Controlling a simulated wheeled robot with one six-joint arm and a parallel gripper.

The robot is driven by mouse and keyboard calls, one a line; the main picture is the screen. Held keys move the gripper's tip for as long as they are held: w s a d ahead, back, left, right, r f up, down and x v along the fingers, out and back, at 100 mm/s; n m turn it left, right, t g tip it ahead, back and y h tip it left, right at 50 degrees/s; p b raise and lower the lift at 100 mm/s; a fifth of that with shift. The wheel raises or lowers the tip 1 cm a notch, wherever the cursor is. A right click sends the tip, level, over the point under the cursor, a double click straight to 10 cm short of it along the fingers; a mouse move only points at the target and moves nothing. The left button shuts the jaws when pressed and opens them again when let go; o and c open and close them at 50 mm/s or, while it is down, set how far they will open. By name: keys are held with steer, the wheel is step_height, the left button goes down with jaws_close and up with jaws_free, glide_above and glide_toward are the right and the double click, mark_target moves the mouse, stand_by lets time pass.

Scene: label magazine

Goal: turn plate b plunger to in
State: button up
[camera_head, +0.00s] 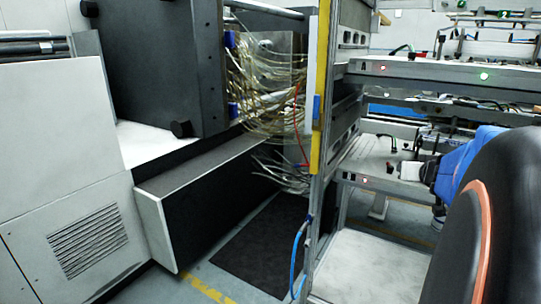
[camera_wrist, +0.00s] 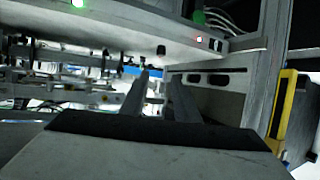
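My gripper (camera_wrist: 158,82) points away from the wrist camera, its two grey fingers apart with an empty gap between them. In the head view my gripper (camera_head: 405,170) is at the right, at the end of a blue arm section, inside the metal frame. A small black knob (camera_wrist: 161,49) shows just beyond and above the fingertips in the wrist view, apart from them. I cannot tell whether it is the plate b plunger. No plate label is readable, and the plunger's position cannot be made out.
A grey beam (camera_wrist: 110,20) with small lights crosses above the fingers. A slotted grey panel (camera_wrist: 215,80) and a yellow-edged post (camera_wrist: 283,105) stand to the right. In the head view a yellow-striped post (camera_head: 321,90) and hanging cables (camera_head: 265,95) stand left of the frame.

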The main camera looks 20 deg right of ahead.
steer(key=shift+c, duration=0.7)
steer(key=shift+w, duration=0.1)
steer(key=c, duration=0.5)
steer(key=w+a+y, duration=0.1)
steer(key=w, duration=0.1)
steer(key=w+a+n+y, duration=0.1)
steer(key=w, duration=0.1)
steer(key=w+a+n+y, duration=0.1)
steer(key=w, duration=0.1)
steer(key=shift+w+a, duration=0.2)
steer(key=shift+a, duration=0.15)
jaws_close()
steer(key=m+g+h, duration=0.3)
steer(key=g+h, duration=0.1)
steer(key=g, duration=0.6)
glide_toward(389, 167)
steer(key=w+r, duration=0.2)
steer(key=w, duration=0.2)
steer(key=x, duration=0.9)
steer(key=shift+s+a+f, duration=0.2)
steer(key=shift+s+f, duration=0.05)
steer(key=shift+f, duration=0.35)
